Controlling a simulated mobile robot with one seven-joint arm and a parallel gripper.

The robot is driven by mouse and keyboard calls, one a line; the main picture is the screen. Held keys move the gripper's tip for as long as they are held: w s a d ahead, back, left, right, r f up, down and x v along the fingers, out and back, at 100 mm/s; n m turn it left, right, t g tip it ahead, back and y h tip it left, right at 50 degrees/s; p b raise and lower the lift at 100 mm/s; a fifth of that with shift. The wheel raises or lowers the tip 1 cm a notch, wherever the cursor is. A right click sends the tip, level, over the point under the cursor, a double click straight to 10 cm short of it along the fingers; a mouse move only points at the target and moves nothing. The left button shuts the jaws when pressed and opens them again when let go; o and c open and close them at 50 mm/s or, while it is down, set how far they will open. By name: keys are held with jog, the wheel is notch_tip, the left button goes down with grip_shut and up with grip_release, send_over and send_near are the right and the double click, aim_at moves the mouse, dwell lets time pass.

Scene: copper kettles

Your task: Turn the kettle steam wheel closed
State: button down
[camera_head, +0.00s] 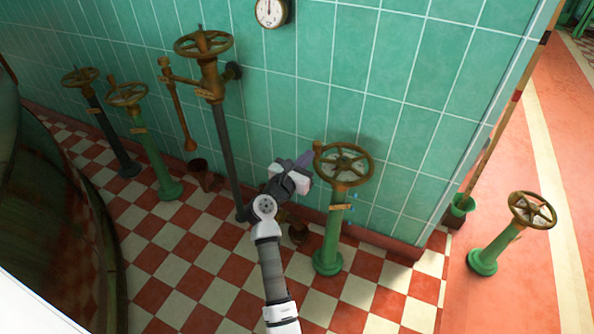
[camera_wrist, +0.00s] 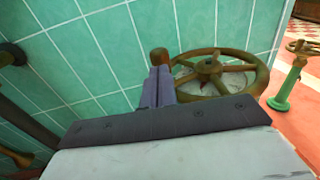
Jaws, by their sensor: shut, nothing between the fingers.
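Several brass handwheels on posts are in the head view; I cannot tell from labels which is the steam wheel. The nearest to my gripper (camera_head: 306,157) is a spoked wheel (camera_head: 343,164) on a green post (camera_head: 329,236). My gripper is just left of this wheel's rim, its purple-grey fingers together and empty. In the wrist view the fingers (camera_wrist: 159,75) point at a brown knob (camera_wrist: 160,57) at the wheel's left edge, and the wheel (camera_wrist: 209,67) lies right of them. I cannot tell whether fingers and knob touch. The fingers hide part of the knob's lower side.
A taller wheel (camera_head: 204,43) on a dark pipe and two wheels (camera_head: 127,94) (camera_head: 81,77) stand to the left. Another wheel (camera_head: 532,210) stands at the right. A green tiled wall (camera_head: 400,80) is close behind. A large dark curved vessel (camera_head: 40,200) fills the left.

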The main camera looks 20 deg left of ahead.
jog(key=shift+w+d, duration=0.1)
jog(key=shift+w, duration=0.45)
jog(key=shift+w, duration=0.1)
jog(key=shift+w+a+m+g+h+b, duration=0.35)
jog(key=shift+w+m+h+b, duration=0.45)
jog(key=shift+h+b, duration=0.35)
jog(key=shift+w+a+m+g+h+b, duration=0.25)
jog(key=shift+w+a+m+h+b, duration=0.3)
jog(key=shift+w+h+b, duration=0.5)
jog(key=shift+s+d+r, duration=0.1)
jog(key=shift+s, duration=0.1)
